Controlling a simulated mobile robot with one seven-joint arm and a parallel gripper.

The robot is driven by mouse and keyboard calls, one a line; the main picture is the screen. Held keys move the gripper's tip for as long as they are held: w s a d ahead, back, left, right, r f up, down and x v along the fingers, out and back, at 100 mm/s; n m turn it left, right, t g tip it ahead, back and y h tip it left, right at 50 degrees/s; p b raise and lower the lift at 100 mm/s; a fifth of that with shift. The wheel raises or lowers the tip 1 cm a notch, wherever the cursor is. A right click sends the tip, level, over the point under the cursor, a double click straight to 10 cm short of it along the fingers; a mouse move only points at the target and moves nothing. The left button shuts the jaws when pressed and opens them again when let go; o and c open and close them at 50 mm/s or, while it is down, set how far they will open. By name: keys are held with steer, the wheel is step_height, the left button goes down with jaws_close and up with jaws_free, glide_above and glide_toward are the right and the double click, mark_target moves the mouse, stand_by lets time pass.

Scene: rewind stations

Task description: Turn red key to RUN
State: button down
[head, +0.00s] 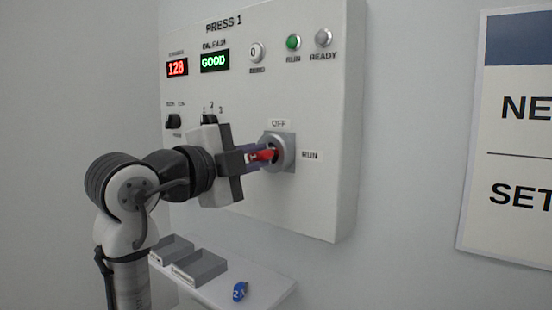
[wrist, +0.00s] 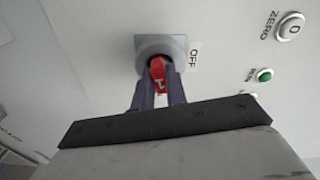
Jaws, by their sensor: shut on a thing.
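The red key (head: 264,155) sits in a round grey lock (head: 284,146) on the white PRESS 1 panel. The lock has an OFF label above it and a RUN label (head: 310,155) to its right. My gripper (head: 258,155) is shut on the red key, with a purple finger on each side of it. In the wrist view the key (wrist: 159,76) shows between the two fingertips (wrist: 159,88), and the OFF label (wrist: 194,58) is beside the lock. The fingers partly hide the key, so its exact angle against the labels is hard to tell.
The panel carries a red 128 display (head: 177,68), a green GOOD display (head: 215,61), a ZERO button (head: 256,52), a green RUN lamp (head: 293,42) and a grey READY lamp (head: 323,38). Below are a shelf with grey trays (head: 200,268) and a blue tag (head: 240,291).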

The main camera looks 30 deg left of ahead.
steer(key=m, duration=0.4)
steer(key=shift+b, duration=0.4)
steer(key=c, duration=1.3)
jaws_free()
steer(key=shift+c, duration=0.2)
steer(key=s+a+b, duration=0.1)
steer(key=s+b, duration=0.2)
steer(key=s, duration=1)
steer(key=shift+s+a, duration=0.3)
steer(key=shift+s, duration=0.05)
